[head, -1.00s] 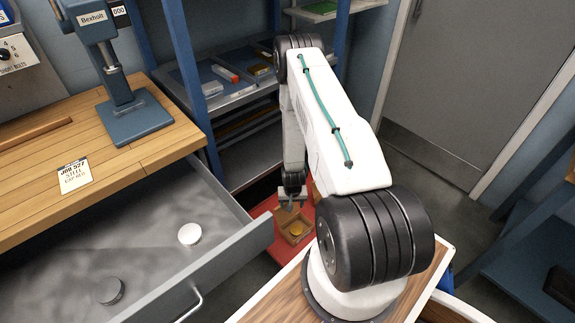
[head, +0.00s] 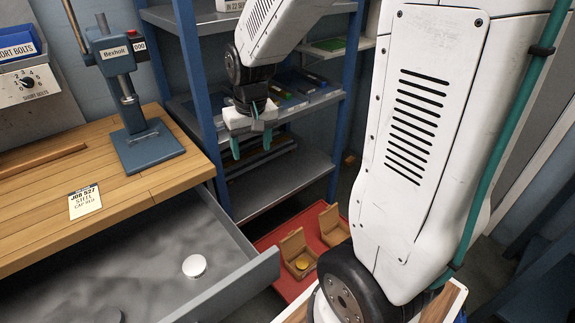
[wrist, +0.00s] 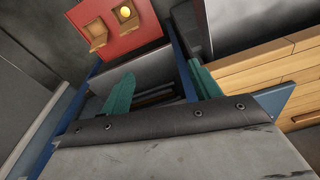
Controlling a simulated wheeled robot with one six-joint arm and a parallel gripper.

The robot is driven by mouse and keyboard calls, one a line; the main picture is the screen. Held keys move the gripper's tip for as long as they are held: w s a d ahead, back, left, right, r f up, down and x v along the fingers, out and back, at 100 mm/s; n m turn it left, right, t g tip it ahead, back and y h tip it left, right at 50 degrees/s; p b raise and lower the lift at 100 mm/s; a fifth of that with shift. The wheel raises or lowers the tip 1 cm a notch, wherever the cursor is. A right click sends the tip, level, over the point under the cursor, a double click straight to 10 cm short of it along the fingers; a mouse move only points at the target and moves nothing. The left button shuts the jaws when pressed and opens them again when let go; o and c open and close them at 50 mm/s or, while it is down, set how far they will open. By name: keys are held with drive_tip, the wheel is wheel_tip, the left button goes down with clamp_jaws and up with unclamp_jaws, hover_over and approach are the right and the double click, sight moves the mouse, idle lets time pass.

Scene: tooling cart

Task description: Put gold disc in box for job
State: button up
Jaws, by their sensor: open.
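The gold disc (head: 302,264) lies in the left one of two small open wooden boxes on a red surface low on the floor side. That box (head: 291,243) has its lid raised, and the other box (head: 329,220) looks empty. The wrist view also shows the gold disc (wrist: 125,12) at its top, with the red surface around it. My gripper (head: 251,147) is up in front of the blue shelf unit, well above the boxes. Its green fingers are apart with nothing between them, also in the wrist view (wrist: 163,88). A job card (head: 85,201) reading JOB 527 STEEL lies on the bench.
A blue press (head: 145,148) stands on the bench. The blue shelf unit (head: 184,75) stands close behind my gripper.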

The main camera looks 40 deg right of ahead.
drive_tip(key=s+a+r+n, duration=0.1)
drive_tip(key=s+a+r, duration=0.1)
drive_tip(key=s, duration=0.5)
drive_tip(key=s+a+r+n, duration=0.1)
drive_tip(key=s+a+r, duration=0.2)
drive_tip(key=s, duration=0.4)
drive_tip(key=s+a+r, duration=0.2)
drive_tip(key=s+r, duration=0.3)
drive_tip(key=s, duration=0.1)
drive_tip(key=shift+s+a+n, duration=0.2)
drive_tip(key=shift+s+n, duration=0.2)
